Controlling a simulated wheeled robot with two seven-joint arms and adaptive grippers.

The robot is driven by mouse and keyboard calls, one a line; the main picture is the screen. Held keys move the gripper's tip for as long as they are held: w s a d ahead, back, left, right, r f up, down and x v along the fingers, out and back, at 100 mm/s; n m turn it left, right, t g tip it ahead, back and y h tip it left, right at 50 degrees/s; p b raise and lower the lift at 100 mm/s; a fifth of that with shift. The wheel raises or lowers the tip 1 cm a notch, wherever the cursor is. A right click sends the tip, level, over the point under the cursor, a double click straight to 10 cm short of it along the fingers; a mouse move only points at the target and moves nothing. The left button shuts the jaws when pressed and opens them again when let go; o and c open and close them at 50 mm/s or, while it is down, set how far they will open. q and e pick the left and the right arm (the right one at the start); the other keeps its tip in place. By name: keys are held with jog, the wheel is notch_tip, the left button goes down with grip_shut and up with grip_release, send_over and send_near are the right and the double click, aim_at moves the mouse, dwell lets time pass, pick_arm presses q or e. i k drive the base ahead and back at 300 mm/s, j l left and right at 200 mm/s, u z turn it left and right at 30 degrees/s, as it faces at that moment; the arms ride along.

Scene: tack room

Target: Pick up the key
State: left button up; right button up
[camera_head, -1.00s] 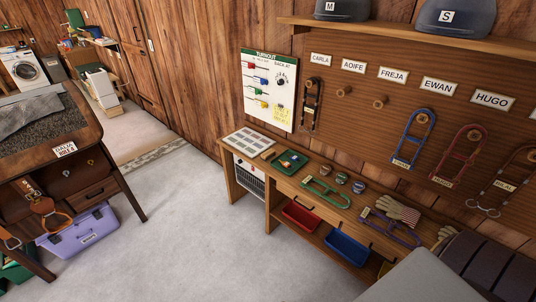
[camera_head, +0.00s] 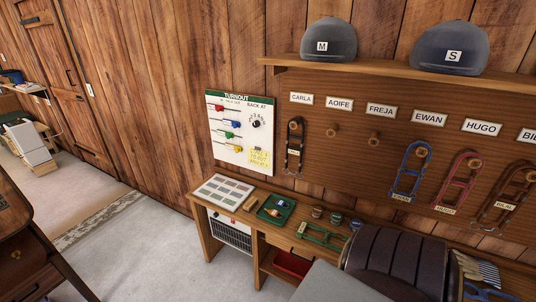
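I cannot make out a key for sure in this view. A green tray (camera_head: 276,209) on the narrow bench holds small items, one of them orange and one blue, too small to name. On the dark wooden cabinet at the left edge there is a small orange-brown piece (camera_head: 15,254), also too small to name. Neither of my grippers shows in the view.
The bench (camera_head: 207,228) runs along the plank wall under the turnout board (camera_head: 240,131) and the halter pegboard (camera_head: 345,112). A dark ribbed padded thing (camera_head: 395,265) and a grey slab (camera_head: 335,285) block the lower right. Grey floor (camera_head: 140,255) is clear at lower left.

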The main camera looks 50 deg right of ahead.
aim_at(280, 203)
jog(key=i+z, duration=0.1)
jog(key=i, duration=0.7)
jog(key=i+j+z, duration=0.1)
jog(key=i+z, duration=0.25)
jog(key=i+j+z, duration=0.5)
jog(key=z, duration=0.3)
jog(key=i+j+z, duration=0.3)
jog(key=z, duration=0.15)
jog(key=i+j+z, duration=0.2)
jog(key=j+z, duration=0.25)
jog(key=i+j+z, duration=0.1)
jog(key=j+z, duration=0.15)
jog(key=z, duration=0.2)
jog(key=j+z, duration=0.3)
jog(key=j, duration=0.25)
jog(key=j+z, duration=0.3)
jog(key=j, duration=0.3)
